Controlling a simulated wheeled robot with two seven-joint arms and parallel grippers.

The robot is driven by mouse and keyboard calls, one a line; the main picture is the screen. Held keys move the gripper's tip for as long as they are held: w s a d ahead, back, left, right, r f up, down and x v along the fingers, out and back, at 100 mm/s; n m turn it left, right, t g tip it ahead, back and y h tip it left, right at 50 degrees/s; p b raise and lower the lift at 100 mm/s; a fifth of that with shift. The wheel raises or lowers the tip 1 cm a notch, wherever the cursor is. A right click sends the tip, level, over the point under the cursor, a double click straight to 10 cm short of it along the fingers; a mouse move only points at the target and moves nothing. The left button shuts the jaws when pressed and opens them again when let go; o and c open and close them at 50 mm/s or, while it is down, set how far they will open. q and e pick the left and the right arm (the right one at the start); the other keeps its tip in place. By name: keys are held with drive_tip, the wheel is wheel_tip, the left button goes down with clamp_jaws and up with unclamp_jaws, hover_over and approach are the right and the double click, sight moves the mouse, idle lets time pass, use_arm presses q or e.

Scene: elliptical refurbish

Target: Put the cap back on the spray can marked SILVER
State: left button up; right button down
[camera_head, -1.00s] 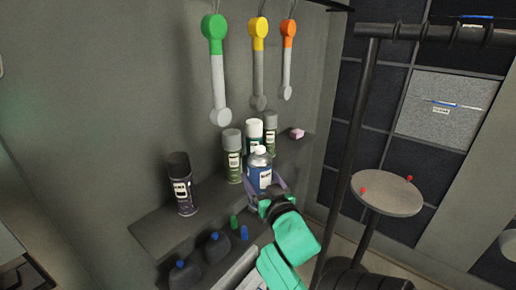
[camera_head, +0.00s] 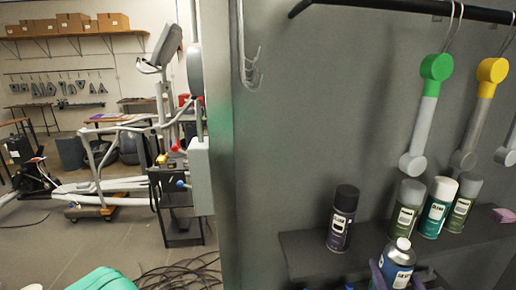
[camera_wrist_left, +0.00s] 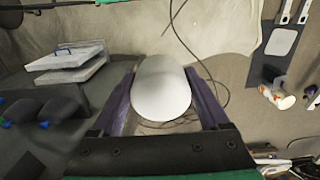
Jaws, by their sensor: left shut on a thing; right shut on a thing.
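A blue spray can (camera_head: 396,268) with a bare silvery top and no cap stands upright at the bottom right of the head view. Its label is too small to read surely. My right gripper (camera_head: 392,277) is shut around its body, with purple fingers at its sides; the lower part is cut off by the frame edge. In the left wrist view, my left gripper (camera_wrist_left: 163,100) is shut on a pale grey-white rounded cap (camera_wrist_left: 162,95) between its purple fingers. A green part of my left arm (camera_head: 105,280) shows at the bottom left of the head view.
A dark wall shelf (camera_head: 305,255) holds a black-capped can (camera_head: 342,218) and several other capped cans, with a pink block (camera_head: 504,215) at right. Colored-end tools, one green (camera_head: 436,68), hang above. An elliptical machine (camera_head: 165,130) stands beyond the wall's edge at left.

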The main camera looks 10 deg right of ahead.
drive_tip(key=s+a+f+n+y+b, duration=0.1)
drive_tip(key=s+a+f+y+b, duration=0.1)
drive_tip(key=a+f, duration=0.7)
drive_tip(key=s+a+f+n+y+b, duration=0.1)
drive_tip(key=s+a+f+n+y, duration=0.1)
drive_tip(key=a+f, duration=0.6)
drive_tip(key=a+y, duration=0.1)
drive_tip(key=a, duration=0.1)
drive_tip(key=shift+a+f+n+t+b, duration=0.3)
drive_tip(key=shift+a+f+t+b, duration=0.05)
drive_tip(key=shift+f+t, duration=0.05)
drive_tip(key=a+r+n+g+y, duration=0.4)
drive_tip(key=a+r+n+y, duration=0.4)
drive_tip(key=a+r+y, duration=0.2)
drive_tip(key=shift+w+a+r+y, duration=0.4)
drive_tip(key=shift+a+y, duration=0.5)
drive_tip(key=shift+a, duration=0.3)
drive_tip(key=shift+s, duration=0.1)
